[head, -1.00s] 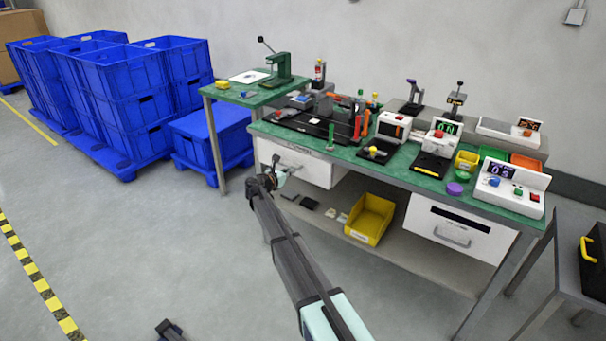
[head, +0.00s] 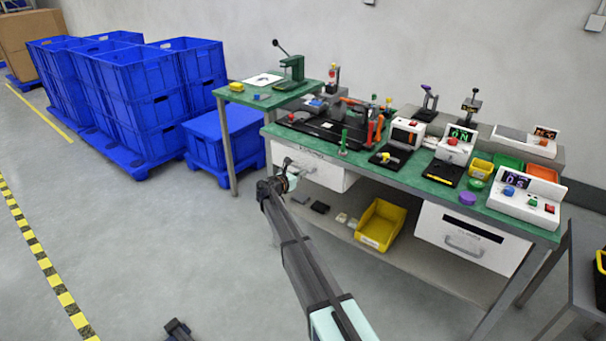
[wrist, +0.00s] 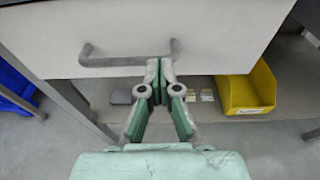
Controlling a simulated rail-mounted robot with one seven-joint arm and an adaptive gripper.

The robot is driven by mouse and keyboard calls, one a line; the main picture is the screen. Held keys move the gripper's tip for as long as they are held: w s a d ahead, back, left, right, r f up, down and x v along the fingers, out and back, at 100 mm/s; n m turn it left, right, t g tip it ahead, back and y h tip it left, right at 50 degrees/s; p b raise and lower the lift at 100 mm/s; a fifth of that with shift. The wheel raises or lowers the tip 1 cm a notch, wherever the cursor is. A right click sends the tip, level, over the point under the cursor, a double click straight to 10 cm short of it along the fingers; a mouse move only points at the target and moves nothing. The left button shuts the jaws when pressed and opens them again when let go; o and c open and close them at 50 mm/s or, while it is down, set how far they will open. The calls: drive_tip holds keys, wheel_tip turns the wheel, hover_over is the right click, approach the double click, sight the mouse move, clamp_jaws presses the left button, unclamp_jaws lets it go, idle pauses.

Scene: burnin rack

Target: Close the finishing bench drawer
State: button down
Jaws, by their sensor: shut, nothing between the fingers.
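The white drawer (head: 325,177) hangs under the left part of the green-topped finishing bench (head: 405,180). A side wall shows beside its front; I cannot tell how far it stands out. In the wrist view its white front (wrist: 200,25) fills the top, with a grey bar handle (wrist: 110,61). My gripper (head: 291,172) is in front of this drawer. In the wrist view my gripper (wrist: 158,70) is shut and empty, its tips by the handle's right end. I cannot tell whether they touch the drawer front.
A second white drawer (head: 438,236) with a handle is under the bench's right end. A yellow bin (head: 381,224) stands on the lower shelf. Blue crates (head: 130,90) are stacked at the left.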

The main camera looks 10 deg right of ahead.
drive_tip(key=v, duration=1.2)
drive_tip(key=s+d+f+m+g+y+p, duration=0.1)
drive_tip(key=s+d+f+m+g+y, duration=0.3)
drive_tip(key=s+f+m, duration=0.8)
drive_tip(key=s+d+f+m+g+y+p, duration=0.1)
drive_tip(key=s+d+f+m+g, duration=0.45)
drive_tip(key=s+f, duration=1.25)
drive_tip(key=s+d+m+g+y+p, duration=0.2)
drive_tip(key=s+m+g, duration=0.2)
drive_tip(key=s, duration=1.8)
drive_tip(key=s+d+m+g+y+p, duration=0.2)
drive_tip(key=s+m+g, duration=0.3)
drive_tip(key=s, duration=1.8)
drive_tip(key=shift+d+f+m+y+p, duration=0.35)
drive_tip(key=shift+m+y+p, duration=0.2)
drive_tip(key=shift+y+p, duration=0.15)
